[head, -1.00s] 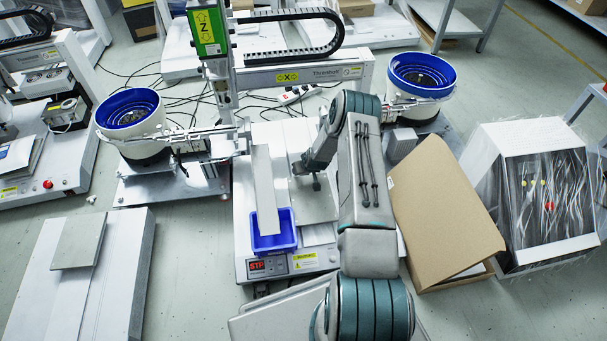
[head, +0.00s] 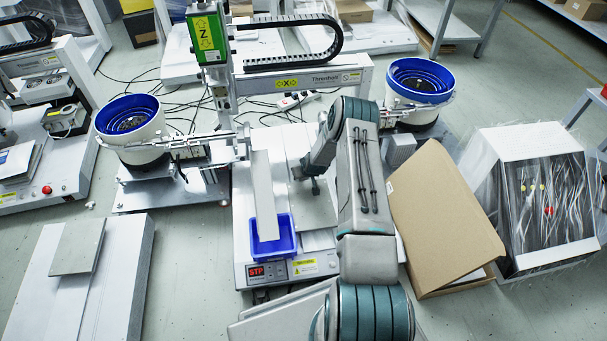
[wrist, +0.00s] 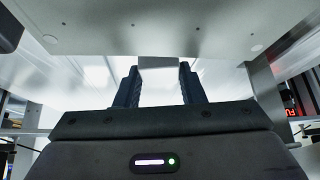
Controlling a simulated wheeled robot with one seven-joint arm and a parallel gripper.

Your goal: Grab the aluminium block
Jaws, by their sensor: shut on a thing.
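In the wrist view, my gripper (wrist: 160,80) has its two dark fingers on either side of a pale grey block (wrist: 160,64), which I take to be the aluminium block. The fingers are shut on it. A broad light plate hangs over the block in that view and hides its upper end. In the head view, my gripper (head: 308,177) is low over the right part of the white screwdriver machine's base (head: 242,225), near a grey plate (head: 315,210). The block cannot be made out there; my arm and gripper cover that spot.
A long pale bar (head: 264,195) reaches down to a blue bin (head: 286,242) left of my gripper. The gantry's green Z unit (head: 207,35) stands at the back left. Blue-rimmed feeder bowls (head: 128,115) (head: 421,80) flank the machine. An open cardboard box (head: 440,215) is close on the right.

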